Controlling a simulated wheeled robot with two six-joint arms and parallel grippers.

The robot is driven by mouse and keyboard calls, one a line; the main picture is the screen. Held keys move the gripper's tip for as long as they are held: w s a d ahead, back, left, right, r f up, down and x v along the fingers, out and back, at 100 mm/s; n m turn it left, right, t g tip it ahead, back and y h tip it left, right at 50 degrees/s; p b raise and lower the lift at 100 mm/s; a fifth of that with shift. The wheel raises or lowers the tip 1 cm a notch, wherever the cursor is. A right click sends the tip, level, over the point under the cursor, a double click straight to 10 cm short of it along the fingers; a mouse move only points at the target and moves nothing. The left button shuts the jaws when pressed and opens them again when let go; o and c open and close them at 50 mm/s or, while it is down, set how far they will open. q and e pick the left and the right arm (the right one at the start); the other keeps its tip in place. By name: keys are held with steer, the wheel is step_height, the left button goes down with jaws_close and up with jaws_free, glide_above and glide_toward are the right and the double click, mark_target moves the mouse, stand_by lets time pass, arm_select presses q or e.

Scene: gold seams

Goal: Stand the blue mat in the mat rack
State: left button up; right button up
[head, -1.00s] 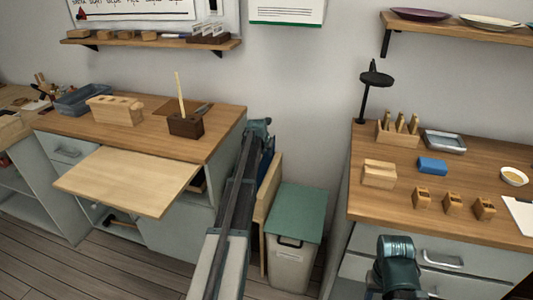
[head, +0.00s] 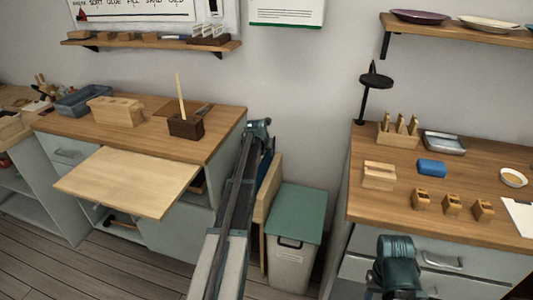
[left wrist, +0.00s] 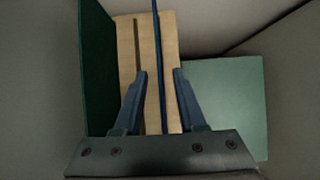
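The blue mat (left wrist: 158,60) shows edge-on as a thin upright blue strip in the left wrist view, in line with the light wooden mat rack (left wrist: 127,50). How deep it sits in the rack is hidden. In the head view a blue strip of the mat (head: 267,166) shows beside the rack's wooden side (head: 266,200), partly behind my arm. My left gripper (left wrist: 160,74) has its fingers apart on either side of the mat, with a visible gap to each. A dark green panel (left wrist: 97,70) stands left of the rack. My right arm shows low in the head view, but its gripper does not.
A bin with a green lid (head: 297,211) stands right of the rack. The left bench (head: 150,130) has a pulled-out board (head: 125,180). The rack sits in the narrow gap between benches.

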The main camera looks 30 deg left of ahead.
arm_select(q)
steer(key=shift+p+v, duration=3.3)
steer(key=shift+v, duration=0.9)
step_height(320, 180, up, 6)
steer(key=p, duration=0.6)
